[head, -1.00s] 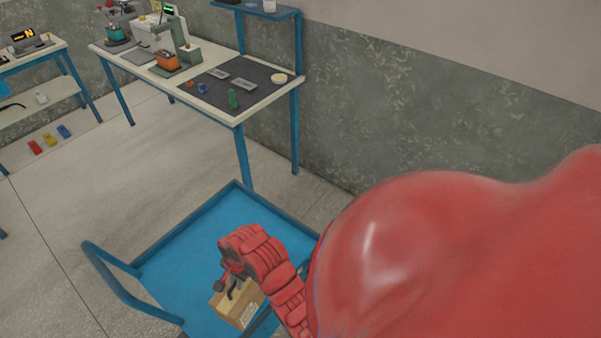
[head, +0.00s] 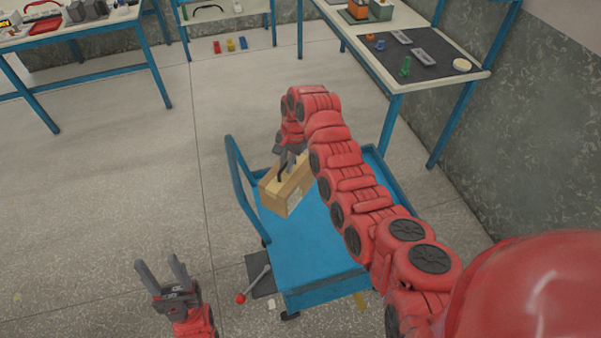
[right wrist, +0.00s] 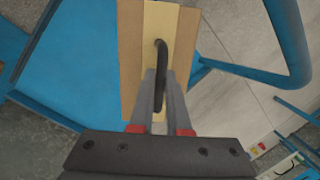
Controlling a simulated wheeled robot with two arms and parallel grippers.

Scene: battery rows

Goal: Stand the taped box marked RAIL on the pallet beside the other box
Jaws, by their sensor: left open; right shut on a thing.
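A tan box (head: 286,190) with a paler tape strip and a black handle is at the blue cart, near its push-bar end. A pale label shows on its side, too small to read. My right gripper (head: 289,160) is shut on the handle from above. The right wrist view shows the grey fingers around the handle (right wrist: 161,70) on the box's taped top (right wrist: 130,50). I cannot tell whether the box rests on the cart or hangs just above it. My left gripper (head: 160,265) is open and empty, left of the cart. No pallet or second box is visible.
The blue cart (head: 305,255) has a raised rim and a push bar (head: 238,185) on its left. A red-knobbed lever (head: 255,284) sits beside its near end. Workbenches (head: 405,55) line the back. The floor to the left (head: 120,170) is clear.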

